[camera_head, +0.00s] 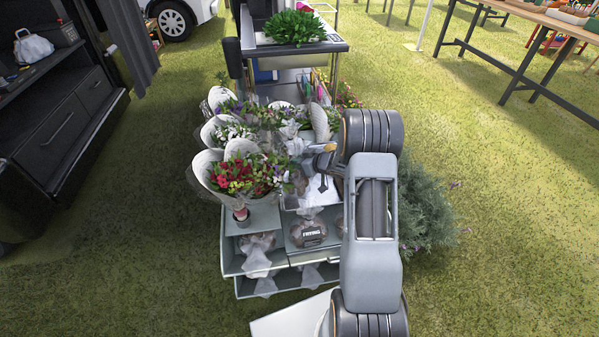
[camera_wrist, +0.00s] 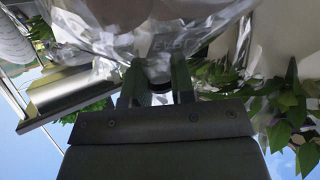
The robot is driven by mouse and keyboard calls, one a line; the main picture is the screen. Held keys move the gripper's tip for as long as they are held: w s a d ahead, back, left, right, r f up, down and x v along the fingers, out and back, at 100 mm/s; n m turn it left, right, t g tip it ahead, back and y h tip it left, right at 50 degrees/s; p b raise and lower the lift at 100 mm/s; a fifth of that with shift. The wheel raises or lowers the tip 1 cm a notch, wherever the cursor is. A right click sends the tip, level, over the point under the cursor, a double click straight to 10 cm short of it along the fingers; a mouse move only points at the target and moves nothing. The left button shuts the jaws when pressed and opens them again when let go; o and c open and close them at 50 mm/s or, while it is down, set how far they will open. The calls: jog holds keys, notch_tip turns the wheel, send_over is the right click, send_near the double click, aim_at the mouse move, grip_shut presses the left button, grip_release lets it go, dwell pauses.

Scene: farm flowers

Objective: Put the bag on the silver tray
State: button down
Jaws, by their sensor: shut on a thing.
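My gripper (camera_head: 322,170) is at the right side of the flower stand in the head view, beside the bouquets and above the shelf of bags. In the wrist view my gripper (camera_wrist: 156,82) has its two fingers shut on a clear, crinkled plastic bag (camera_wrist: 130,38) with faint pale lettering. The bag's contents are hard to make out. In the head view the held bag is hard to separate from the wrapping around it. A silver tray-like top (camera_head: 330,45) with green leaves on it stands behind the bouquets. A silver slab (camera_wrist: 70,90) shows at left in the wrist view; I cannot tell whether it is the same.
Wrapped bouquets (camera_head: 245,176) crowd the stand left of my gripper. More clear bags (camera_head: 308,233) sit in the bins (camera_head: 235,262) below. A leafy bush (camera_head: 425,210) is at right. A black cabinet (camera_head: 60,130) stands far left; a wooden table (camera_head: 540,22) far right. Grass between is open.

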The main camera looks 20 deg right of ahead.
jog(key=shift+f+b, duration=0.7)
jog(key=shift+f, duration=1.35)
jog(key=c, duration=1)
grip_release()
jog(key=shift+f, duration=0.1)
jog(key=shift+o, duration=0.2)
